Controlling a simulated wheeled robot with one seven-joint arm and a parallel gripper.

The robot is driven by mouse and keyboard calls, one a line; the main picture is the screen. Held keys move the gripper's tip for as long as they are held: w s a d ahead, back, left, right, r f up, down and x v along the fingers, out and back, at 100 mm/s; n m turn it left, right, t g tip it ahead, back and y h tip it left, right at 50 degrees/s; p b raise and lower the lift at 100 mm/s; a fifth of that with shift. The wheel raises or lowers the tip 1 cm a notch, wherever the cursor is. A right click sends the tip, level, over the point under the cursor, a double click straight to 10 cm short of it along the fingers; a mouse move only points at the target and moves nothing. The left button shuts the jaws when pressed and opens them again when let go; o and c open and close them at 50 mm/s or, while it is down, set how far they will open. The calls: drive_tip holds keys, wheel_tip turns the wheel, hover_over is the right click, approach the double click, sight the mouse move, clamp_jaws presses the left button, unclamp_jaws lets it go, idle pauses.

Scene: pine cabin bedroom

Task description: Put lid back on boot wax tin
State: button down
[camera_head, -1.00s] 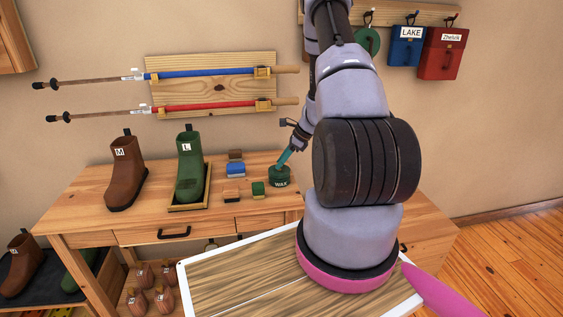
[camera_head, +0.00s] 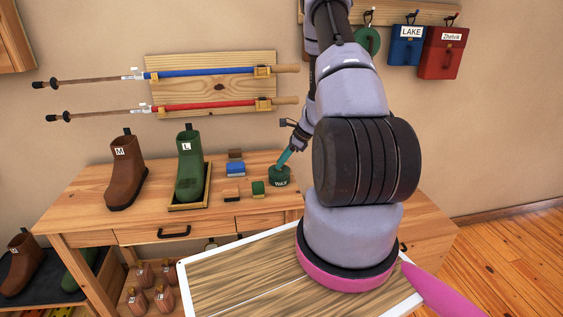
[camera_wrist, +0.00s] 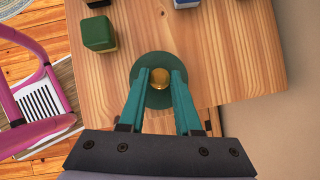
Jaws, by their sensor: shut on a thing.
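The dark green boot wax tin (camera_head: 280,181) stands upright on the wooden bench, near its right end. My gripper (camera_head: 283,163) points down at it with its teal fingers. In the wrist view, my gripper (camera_wrist: 160,80) is shut on the gold knob (camera_wrist: 159,77) of the round green lid (camera_wrist: 158,101). The lid appears to be at the top of the tin. The tin's body is hidden beneath it in the wrist view, and I cannot tell whether the lid is fully seated.
Small blocks, including a green one (camera_head: 258,188) and a blue one (camera_head: 235,170), lie left of the tin. A green boot (camera_head: 189,170) in a tray and a brown boot (camera_head: 126,175) stand farther left. The wall (camera_head: 230,135) is behind the bench (camera_head: 80,205).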

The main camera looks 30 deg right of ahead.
drive_tip(key=shift+c, duration=0.2)
unclamp_jaws()
idle(0.3)
drive_tip(key=shift+r, duration=0.1)
drive_tip(key=shift+r, duration=3.4)
clamp_jaws()
